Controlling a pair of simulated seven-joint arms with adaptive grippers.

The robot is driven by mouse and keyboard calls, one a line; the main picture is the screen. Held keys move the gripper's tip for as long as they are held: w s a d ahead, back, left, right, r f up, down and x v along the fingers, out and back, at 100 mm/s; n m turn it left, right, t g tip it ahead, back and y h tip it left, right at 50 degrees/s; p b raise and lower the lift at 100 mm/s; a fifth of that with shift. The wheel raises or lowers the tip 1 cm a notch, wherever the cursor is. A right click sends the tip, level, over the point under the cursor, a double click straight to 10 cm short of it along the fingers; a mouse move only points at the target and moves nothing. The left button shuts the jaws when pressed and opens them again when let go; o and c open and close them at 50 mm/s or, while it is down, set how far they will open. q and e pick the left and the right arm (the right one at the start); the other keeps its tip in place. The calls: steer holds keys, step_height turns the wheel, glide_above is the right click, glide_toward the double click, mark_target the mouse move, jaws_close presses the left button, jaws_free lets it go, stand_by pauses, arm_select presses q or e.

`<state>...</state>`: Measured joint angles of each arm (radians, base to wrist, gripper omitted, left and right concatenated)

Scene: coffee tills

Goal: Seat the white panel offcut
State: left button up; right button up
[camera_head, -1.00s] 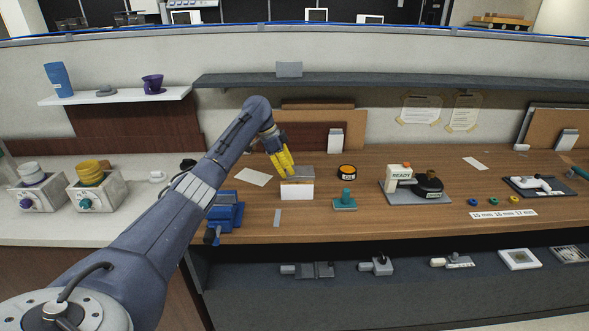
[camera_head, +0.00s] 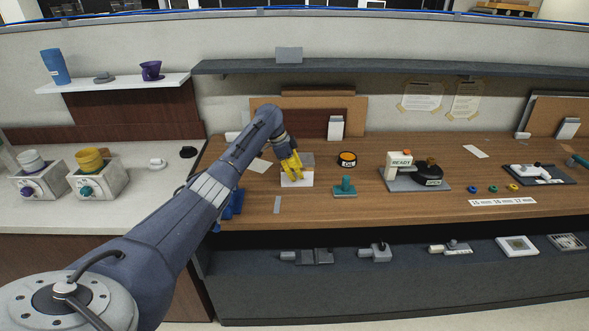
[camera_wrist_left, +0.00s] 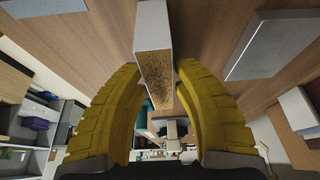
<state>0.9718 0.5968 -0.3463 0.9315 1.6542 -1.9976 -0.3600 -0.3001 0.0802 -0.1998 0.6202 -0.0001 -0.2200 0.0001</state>
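The white panel offcut (camera_head: 307,181) stands on the wooden counter, its white face toward the front. In the left wrist view its speckled chipboard edge (camera_wrist_left: 156,85) lies between the two yellow fingers. My left gripper (camera_head: 293,172) is right at the panel, its fingertips overlapping its top and front in the head view. In the left wrist view the gripper (camera_wrist_left: 157,70) is open around the panel, with narrow gaps seeming to show on both sides. Whether a finger touches it is hard to tell. My right gripper is in neither view.
A blue vise (camera_head: 236,205) is partly hidden behind my left arm. A teal stamp-like block (camera_head: 345,188) and an orange-topped button (camera_head: 347,158) stand right of the panel. Farther right is a READY-marked device (camera_head: 400,170).

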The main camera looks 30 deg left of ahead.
arm_select(q)
jaws_close()
steer(key=shift+r, duration=0.1)
steer(key=shift+r, duration=1.95)
